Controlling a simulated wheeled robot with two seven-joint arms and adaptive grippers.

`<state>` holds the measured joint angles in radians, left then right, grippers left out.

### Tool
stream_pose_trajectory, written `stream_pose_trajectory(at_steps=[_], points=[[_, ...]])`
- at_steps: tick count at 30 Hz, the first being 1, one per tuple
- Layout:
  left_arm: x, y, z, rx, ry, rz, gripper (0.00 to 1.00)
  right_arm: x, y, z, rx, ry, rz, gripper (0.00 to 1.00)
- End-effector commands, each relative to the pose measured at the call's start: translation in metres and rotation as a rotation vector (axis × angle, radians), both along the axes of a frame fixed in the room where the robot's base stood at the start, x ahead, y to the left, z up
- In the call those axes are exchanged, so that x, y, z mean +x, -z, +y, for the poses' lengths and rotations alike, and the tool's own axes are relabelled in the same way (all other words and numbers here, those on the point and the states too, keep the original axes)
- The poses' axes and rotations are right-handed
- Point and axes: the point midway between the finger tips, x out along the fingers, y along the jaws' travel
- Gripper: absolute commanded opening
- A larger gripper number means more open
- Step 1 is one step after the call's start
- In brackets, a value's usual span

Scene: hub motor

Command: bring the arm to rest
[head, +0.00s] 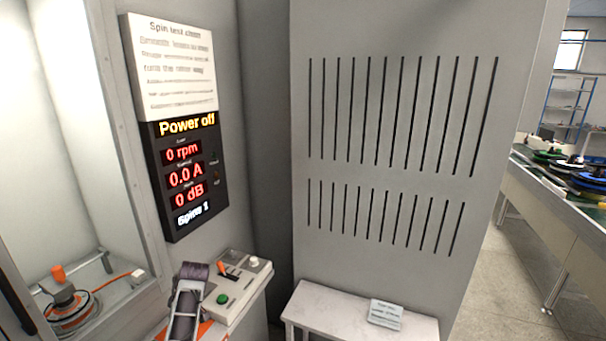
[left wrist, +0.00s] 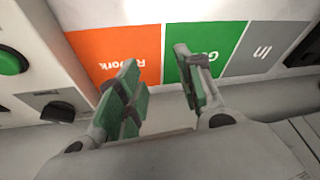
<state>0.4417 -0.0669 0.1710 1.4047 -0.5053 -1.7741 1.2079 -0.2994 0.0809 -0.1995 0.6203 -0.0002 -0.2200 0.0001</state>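My left gripper (left wrist: 156,64) is open in the left wrist view, with green pads on its two spread fingers and nothing between them. Its fingers are over a panel with an orange label (left wrist: 115,52), a green label (left wrist: 203,50) and a grey label (left wrist: 267,48), lettered upside down. My right gripper is in neither view.
The display (head: 182,175) reads "Power off", 0 rpm, 0.0 A and 0 dB. A motor unit (head: 70,305) sits in the chamber at left. A white bench (head: 340,310) with a small card (head: 385,314) stands right of the control box.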

Motion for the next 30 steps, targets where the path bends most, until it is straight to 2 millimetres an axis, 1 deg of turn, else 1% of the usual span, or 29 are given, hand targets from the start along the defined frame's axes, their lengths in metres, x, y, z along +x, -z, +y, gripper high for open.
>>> stream_pose_trajectory(at_steps=[1,6,14,23,30], points=[[-0.008,0.005,0.001,0.002,0.03,0.005,0.37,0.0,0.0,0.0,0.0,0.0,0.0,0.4],[-0.028,0.015,-0.001,-0.001,0.153,0.016,0.37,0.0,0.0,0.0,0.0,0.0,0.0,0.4],[-0.06,0.026,-0.008,-0.003,0.351,0.031,0.37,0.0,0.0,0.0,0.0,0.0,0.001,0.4],[-0.099,0.033,-0.024,-0.005,0.591,0.051,0.37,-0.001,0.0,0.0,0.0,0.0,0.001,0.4],[-0.132,0.034,-0.043,-0.01,0.793,0.063,0.37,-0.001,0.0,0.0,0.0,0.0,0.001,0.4]])
